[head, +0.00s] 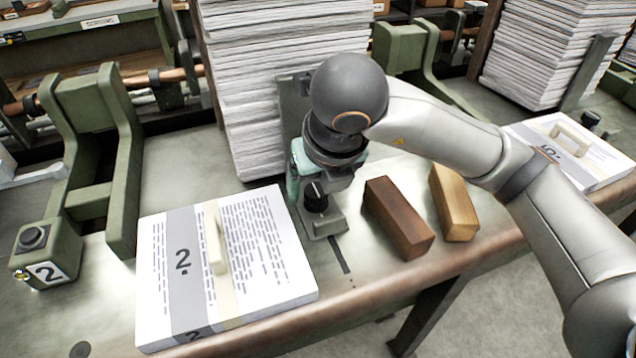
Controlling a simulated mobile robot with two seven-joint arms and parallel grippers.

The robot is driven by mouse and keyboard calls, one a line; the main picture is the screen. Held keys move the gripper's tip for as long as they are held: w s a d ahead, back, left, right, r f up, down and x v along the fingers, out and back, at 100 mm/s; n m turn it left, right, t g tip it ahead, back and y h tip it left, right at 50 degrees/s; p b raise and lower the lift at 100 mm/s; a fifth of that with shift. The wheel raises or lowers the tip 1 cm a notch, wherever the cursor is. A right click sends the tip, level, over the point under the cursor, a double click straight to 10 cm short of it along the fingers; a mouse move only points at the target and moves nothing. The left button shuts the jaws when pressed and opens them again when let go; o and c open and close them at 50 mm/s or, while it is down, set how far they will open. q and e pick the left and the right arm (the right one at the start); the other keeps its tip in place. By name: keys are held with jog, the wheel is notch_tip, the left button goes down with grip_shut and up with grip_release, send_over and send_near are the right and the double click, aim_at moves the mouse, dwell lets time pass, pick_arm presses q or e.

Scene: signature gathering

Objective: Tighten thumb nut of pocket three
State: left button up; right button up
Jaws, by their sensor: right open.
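A dark thumb nut (316,198) sits on a grey-green bracket (325,225) at the front of a tall paper stack (252,100), in the middle of the head view. No number three shows there, so I cannot tell from a label which pocket it is. My right gripper (318,186) points down right over the nut, its fingers open and partly hidden by the wrist. I cannot tell whether the fingers touch the nut. My left gripper is out of view.
A bound booklet marked 2 (250,250) lies left of the bracket. A dark brown block (398,218) and a tan block (453,203) lie to its right. A green frame with a 2 label (48,272) stands at left. The bench's front edge (370,290) is close.

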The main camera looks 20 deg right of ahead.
jog(key=p+v, duration=0.2)
jog(key=v, duration=1)
jog(key=shift+r, duration=0.25)
jog(key=shift+s, duration=0.1)
